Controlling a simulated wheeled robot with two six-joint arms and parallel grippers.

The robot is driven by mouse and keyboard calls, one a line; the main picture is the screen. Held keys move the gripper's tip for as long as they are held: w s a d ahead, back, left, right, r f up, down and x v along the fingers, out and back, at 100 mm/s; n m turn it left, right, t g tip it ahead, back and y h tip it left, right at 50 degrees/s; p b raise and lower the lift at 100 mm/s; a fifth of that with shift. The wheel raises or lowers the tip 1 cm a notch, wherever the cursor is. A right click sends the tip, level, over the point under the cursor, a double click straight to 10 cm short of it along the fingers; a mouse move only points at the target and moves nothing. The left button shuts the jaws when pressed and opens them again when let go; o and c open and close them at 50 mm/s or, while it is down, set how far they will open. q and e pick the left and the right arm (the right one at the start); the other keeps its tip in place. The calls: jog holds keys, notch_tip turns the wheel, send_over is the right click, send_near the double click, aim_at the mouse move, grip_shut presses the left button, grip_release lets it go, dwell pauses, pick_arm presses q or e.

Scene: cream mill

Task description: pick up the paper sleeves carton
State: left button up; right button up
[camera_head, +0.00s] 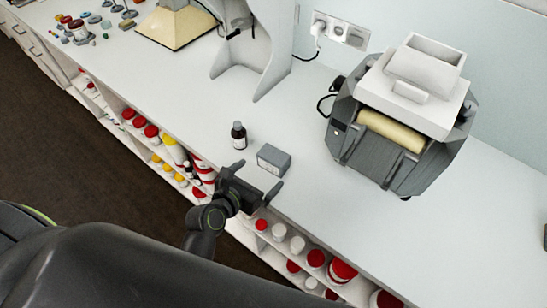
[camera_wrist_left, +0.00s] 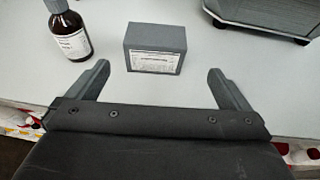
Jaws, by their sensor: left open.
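A small grey carton with a white label (camera_head: 273,159) lies on the white counter near its front edge. It also shows in the left wrist view (camera_wrist_left: 155,48), just beyond the fingertips and between their lines; the label's print is too small to read surely. My left gripper (camera_head: 257,177) is open and empty at the counter's front edge, its two fingers pointing toward the carton, apart from it. In the left wrist view the fingers (camera_wrist_left: 158,78) are spread wider than the carton. My right gripper is not in view.
A dark bottle (camera_head: 238,135) stands left of the carton, close to the left finger's side. A large grey and white machine (camera_head: 402,110) stands at the back right. Shelves of red- and white-lidded jars (camera_head: 298,245) lie below the counter edge.

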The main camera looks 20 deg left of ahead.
aim_at(271, 165)
pick_arm(q)
jog(key=x, duration=0.6)
jog(key=shift+w+p, duration=0.1)
jog(key=shift+p, duration=0.3)
jog(key=shift+a+f+x, duration=0.15)
jog(key=shift+a+x, duration=0.05)
jog(key=shift+x, duration=1.25)
jog(key=shift+a+f+x, duration=0.15)
jog(key=shift+x, duration=1.25)
jog(key=shift+c, duration=0.3)
jog(key=c, duration=0.9)
